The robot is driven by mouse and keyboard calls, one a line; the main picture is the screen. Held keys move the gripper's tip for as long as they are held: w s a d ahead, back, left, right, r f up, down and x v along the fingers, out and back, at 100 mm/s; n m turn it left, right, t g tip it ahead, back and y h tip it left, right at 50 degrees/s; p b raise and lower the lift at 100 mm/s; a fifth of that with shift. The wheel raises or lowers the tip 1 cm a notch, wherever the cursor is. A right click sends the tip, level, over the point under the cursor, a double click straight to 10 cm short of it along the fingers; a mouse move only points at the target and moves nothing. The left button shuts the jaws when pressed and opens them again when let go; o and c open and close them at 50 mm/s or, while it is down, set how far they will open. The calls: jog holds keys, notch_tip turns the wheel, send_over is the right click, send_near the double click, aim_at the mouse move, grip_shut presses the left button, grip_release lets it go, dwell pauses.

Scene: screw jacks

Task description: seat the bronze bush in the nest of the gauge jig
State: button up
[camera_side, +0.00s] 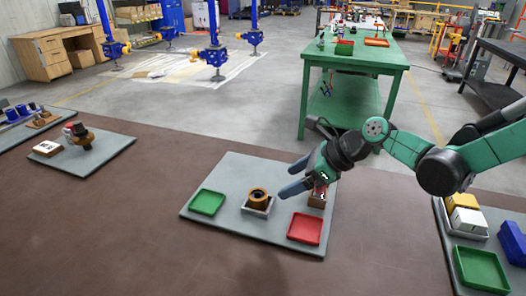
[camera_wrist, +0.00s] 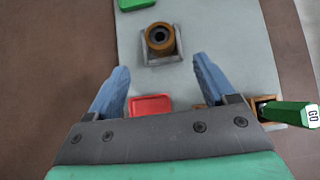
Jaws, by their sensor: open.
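The bronze bush (camera_side: 258,196) is a short brown ring with a dark bore. It stands upright at the grey square nest (camera_side: 257,207) of the jig, near the middle of the grey board. In the wrist view the bush (camera_wrist: 159,38) shows over the nest (camera_wrist: 163,58), ahead of my fingertips. I cannot tell whether it sits fully down in the nest. My gripper (camera_side: 285,178) is open and empty, to the right of the bush and above the board. Its blue fingers (camera_wrist: 160,66) are spread wide in the wrist view, apart from the bush.
A green tray (camera_side: 207,202) lies left of the nest and a red tray (camera_side: 304,228) lies right. A wooden block (camera_side: 317,199) stands beneath my wrist; a green GO gauge (camera_wrist: 288,113) is at it. Other loaded boards lie to both sides.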

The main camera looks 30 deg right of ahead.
jog(key=s+d+r+n+h, duration=0.2)
jog(key=s+d+n, duration=0.3)
jog(key=n, duration=0.8)
jog(key=s+d+r+n+h, duration=0.3)
jog(key=s+d+n+h, duration=0.1)
jog(key=n, duration=1)
jog(key=shift+s+d+r+t, duration=0.2)
jog(key=shift+s+d+t, duration=0.2)
jog(key=shift+s+d, duration=0.25)
